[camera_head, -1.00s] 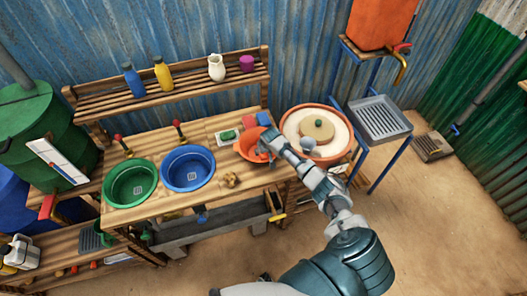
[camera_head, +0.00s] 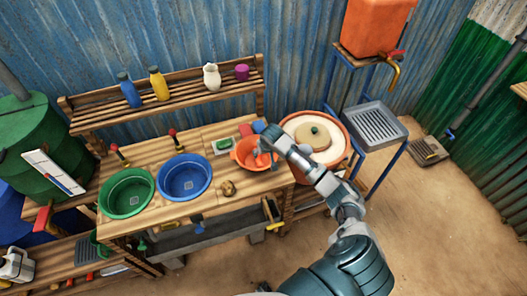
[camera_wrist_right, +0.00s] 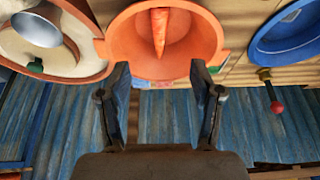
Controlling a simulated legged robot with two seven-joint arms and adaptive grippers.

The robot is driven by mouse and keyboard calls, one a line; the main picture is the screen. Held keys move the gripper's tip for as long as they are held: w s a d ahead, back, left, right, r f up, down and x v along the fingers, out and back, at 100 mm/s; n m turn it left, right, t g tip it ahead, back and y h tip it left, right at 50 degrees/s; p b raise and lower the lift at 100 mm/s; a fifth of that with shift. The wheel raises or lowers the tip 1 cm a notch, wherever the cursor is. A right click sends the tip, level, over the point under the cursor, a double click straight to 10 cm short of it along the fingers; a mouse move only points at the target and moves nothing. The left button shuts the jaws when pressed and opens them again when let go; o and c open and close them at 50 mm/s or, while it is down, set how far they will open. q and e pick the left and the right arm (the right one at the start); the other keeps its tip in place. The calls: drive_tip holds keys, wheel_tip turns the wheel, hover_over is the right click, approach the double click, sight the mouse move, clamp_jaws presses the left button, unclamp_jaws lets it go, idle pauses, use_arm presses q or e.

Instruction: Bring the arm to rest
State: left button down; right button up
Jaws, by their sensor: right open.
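My right arm comes in from the lower right in the head view. Its gripper (camera_head: 266,148) is at the right side of an orange bowl (camera_head: 239,160) on the wooden bench. In the right wrist view the open gripper (camera_wrist_right: 165,75) has its two fingers spread, with nothing between them. The orange bowl (camera_wrist_right: 122,32) lies just beyond the fingertips there. A carrot (camera_wrist_right: 159,30) lies inside the bowl, clear of the fingers. My left gripper is not in view.
A green basin (camera_head: 110,203) and a blue basin (camera_head: 171,190) sit in the bench left of the bowl. A wide clay pot (camera_head: 343,147) stands to its right. A shelf (camera_head: 190,97) with bottles and a jug runs behind. The dirt floor (camera_head: 440,220) at right is open.

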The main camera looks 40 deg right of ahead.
drive_tip(key=shift+s+a+r, duration=0.1)
drive_tip(key=shift+s+r, duration=0.05)
drive_tip(key=shift+r, duration=0.2)
